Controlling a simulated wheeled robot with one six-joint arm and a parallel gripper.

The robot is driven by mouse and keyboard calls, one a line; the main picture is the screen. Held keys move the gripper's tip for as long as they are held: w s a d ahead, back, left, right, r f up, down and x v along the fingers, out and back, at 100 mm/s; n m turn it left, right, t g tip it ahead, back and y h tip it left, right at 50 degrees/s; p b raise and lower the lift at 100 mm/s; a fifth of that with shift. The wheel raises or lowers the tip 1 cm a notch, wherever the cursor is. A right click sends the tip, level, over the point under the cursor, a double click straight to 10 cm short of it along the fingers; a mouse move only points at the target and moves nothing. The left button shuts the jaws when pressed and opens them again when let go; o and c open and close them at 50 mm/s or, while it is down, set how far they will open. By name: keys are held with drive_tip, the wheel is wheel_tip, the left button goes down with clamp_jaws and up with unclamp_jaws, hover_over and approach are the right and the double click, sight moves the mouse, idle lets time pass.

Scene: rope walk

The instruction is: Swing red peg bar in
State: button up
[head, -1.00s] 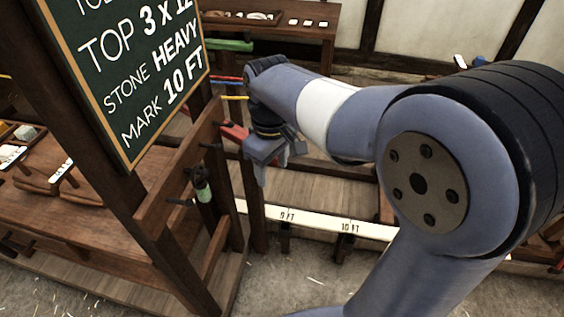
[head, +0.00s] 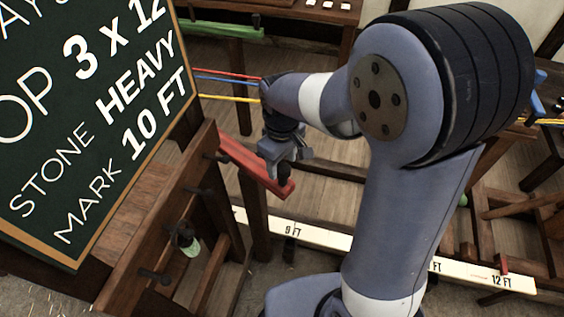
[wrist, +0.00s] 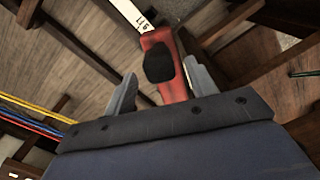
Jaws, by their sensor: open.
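The red peg bar (head: 245,162) juts out from a dark wooden post behind the chalkboard and points toward the lower right. A dark peg stands on its outer end. My gripper (head: 285,176) is right above that end, pointing down. In the wrist view the red bar (wrist: 158,42) shows with its black peg (wrist: 159,63). My open fingers (wrist: 163,88) lie to the left and right of the peg, with a gap on each side. The gripper's height above the peg is hard to judge.
A chalkboard (head: 75,110) and a rack post with pegs (head: 160,235) stand close on the left. Red, blue and yellow ropes (head: 225,85) run behind my arm. A white marked strip (head: 325,238) runs below. A green bar (head: 215,29) is farther back.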

drive_tip(key=shift+f, duration=0.45)
drive_tip(key=shift+c, duration=0.2)
clamp_jaws()
